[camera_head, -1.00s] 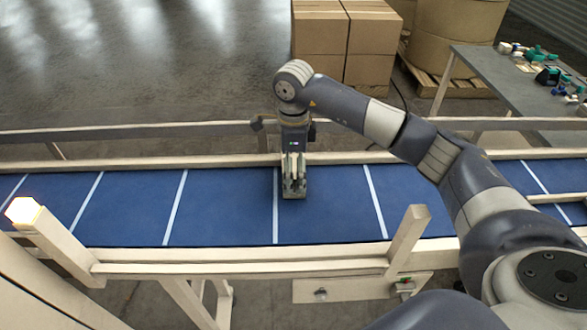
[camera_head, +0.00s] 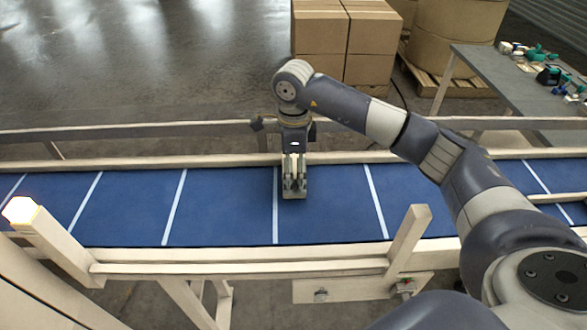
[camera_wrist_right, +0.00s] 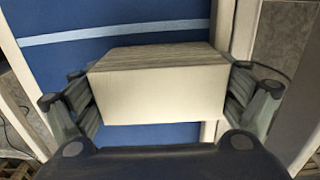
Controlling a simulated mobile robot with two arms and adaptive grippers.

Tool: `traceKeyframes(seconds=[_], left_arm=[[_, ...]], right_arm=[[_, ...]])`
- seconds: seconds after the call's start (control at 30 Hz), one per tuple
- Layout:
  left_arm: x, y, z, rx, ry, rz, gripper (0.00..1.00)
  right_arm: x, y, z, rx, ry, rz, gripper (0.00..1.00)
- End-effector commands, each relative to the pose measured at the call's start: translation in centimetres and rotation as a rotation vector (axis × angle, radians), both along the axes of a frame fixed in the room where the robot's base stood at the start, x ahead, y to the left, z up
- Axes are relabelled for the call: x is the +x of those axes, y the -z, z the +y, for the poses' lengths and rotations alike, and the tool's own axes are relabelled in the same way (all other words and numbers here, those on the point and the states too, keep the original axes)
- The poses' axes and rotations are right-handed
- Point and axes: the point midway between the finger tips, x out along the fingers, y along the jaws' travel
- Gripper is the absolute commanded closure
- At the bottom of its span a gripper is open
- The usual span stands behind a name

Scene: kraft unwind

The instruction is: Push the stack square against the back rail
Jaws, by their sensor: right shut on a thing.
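The stack (camera_wrist_right: 158,95) is a block of pale sheets with a plain cream near face and layered edges on top. In the right wrist view it fills the space between the two fingers of my right gripper (camera_wrist_right: 160,98), which is shut on it at both ends. In the head view my right gripper (camera_head: 294,193) points down over the blue belt, nearer the back rail (camera_head: 200,161) than the front one, and mostly hides the stack. A cream rail (camera_wrist_right: 222,25) shows by the stack's right end; I cannot tell whether they touch. My left gripper is not in view.
The blue belt (camera_head: 225,205) with white cross lines is clear on both sides of the gripper. A front rail (camera_head: 240,255) with upright posts borders the near side. Cardboard boxes (camera_head: 320,35) stand behind, and a grey table (camera_head: 490,75) with small items at right.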

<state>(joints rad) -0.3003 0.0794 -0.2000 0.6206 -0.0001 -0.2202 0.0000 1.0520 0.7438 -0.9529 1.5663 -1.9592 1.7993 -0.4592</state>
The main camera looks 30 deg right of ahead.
Motion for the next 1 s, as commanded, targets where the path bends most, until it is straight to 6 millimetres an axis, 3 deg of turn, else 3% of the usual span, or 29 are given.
traceKeyframes(seconds=[0.13,0.17,0.2,0.67,0.77,1.0], left_arm=[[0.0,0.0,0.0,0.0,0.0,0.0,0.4],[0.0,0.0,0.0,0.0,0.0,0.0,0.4],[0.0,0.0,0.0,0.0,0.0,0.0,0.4],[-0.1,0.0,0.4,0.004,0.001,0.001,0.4],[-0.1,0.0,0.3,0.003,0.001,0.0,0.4],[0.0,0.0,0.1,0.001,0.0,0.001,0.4]], right_arm=[[0.0,0.0,0.0,0.0,-0.001,0.001,0.33],[0.0,0.0,0.0,0.0,-0.001,0.001,0.04],[-0.1,0.0,0.0,0.001,-0.001,0.002,0.0],[-0.1,-0.3,0.1,0.001,-0.002,0.003,0.0],[0.0,-1.5,0.1,0.002,-0.002,-0.001,0.0],[0.1,-6.5,0.1,0.001,-0.001,-0.003,0.0]])
